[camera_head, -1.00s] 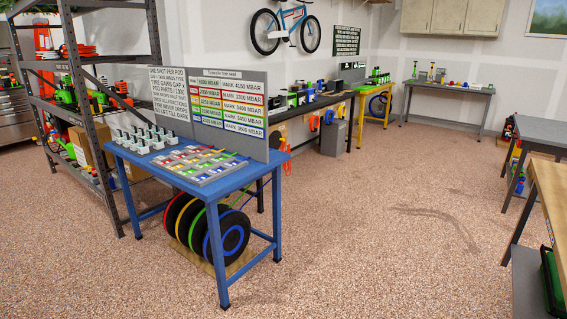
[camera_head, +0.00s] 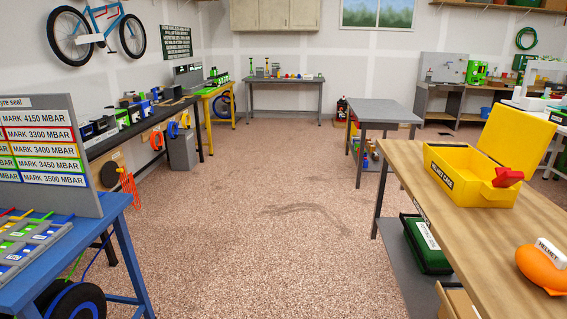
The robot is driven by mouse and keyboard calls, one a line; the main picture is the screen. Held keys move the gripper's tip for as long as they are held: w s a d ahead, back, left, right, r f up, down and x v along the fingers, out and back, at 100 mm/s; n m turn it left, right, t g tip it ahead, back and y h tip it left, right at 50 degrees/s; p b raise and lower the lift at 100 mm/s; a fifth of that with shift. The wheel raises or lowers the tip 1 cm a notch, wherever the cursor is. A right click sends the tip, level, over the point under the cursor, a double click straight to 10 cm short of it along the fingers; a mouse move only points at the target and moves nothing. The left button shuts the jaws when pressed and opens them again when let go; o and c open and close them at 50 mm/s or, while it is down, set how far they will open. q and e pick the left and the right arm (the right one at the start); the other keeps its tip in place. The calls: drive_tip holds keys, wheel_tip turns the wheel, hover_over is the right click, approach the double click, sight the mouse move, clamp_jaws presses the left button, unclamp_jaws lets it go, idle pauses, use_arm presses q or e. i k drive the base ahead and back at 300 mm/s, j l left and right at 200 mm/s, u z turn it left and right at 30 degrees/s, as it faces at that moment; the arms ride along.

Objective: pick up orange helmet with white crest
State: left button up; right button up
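The orange helmet (camera_head: 541,270) lies on the wooden workbench at the lower right of the head view. A white crest-like piece (camera_head: 551,252) labelled HELMET stands on its top. The helmet is cut off a little by the right edge of the picture. Neither of my grippers shows in this view, so I cannot see whether they are open or shut.
The wooden workbench (camera_head: 430,178) also carries an open yellow box (camera_head: 462,190) with a red piece at its rim. A green case (camera_head: 426,245) sits on the shelf below. A blue table (camera_head: 105,222) stands at left. The speckled floor (camera_head: 270,185) between them is clear.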

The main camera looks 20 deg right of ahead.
sight(542, 263)
drive_tip(key=i+l+z, duration=0.1)
drive_tip(key=i+z, duration=0.25)
drive_tip(key=i, duration=0.25)
drive_tip(key=i+z, duration=0.4)
drive_tip(key=i, duration=0.2)
drive_tip(key=i+j+z, duration=0.15)
drive_tip(key=i, duration=1.2)
drive_tip(key=i+u, duration=0.1)
drive_tip(key=u, duration=0.3)
drive_tip(key=i+l+u, duration=0.1)
drive_tip(key=u, duration=0.3)
drive_tip(key=i+u, duration=0.1)
drive_tip(key=u, duration=0.3)
drive_tip(key=l+u, duration=0.1)
drive_tip(key=u, duration=7.55)
